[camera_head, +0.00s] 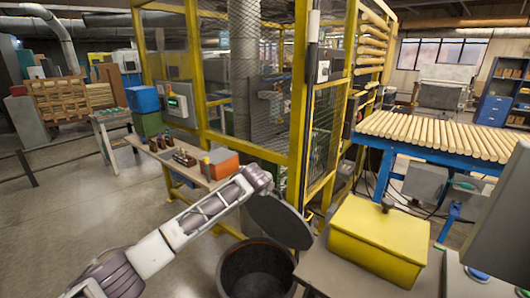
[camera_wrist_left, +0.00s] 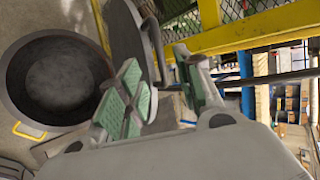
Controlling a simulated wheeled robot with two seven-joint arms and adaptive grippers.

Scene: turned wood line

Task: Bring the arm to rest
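My left arm comes in from the lower left in the head view. Its gripper (camera_head: 262,180) is at the upper edge of a dark round lid (camera_head: 281,222). The lid is tilted up at the back right of a dark open bin (camera_head: 230,277). In the left wrist view my left gripper (camera_wrist_left: 162,90) has its green-padded fingers apart. The lid (camera_wrist_left: 124,38) and its curved handle (camera_wrist_left: 155,45) show just beyond the fingertips. I cannot tell whether the fingers touch the handle. The bin (camera_wrist_left: 98,45) shows at the left there. My right gripper is not in view.
A yellow box (camera_head: 375,245) stands on a grey table right of the bin. A yellow mesh fence (camera_head: 300,110) rises behind the lid. A workbench (camera_head: 180,167) with an orange box (camera_head: 222,164) lies beyond my arm. The floor at the left (camera_head: 60,220) is clear.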

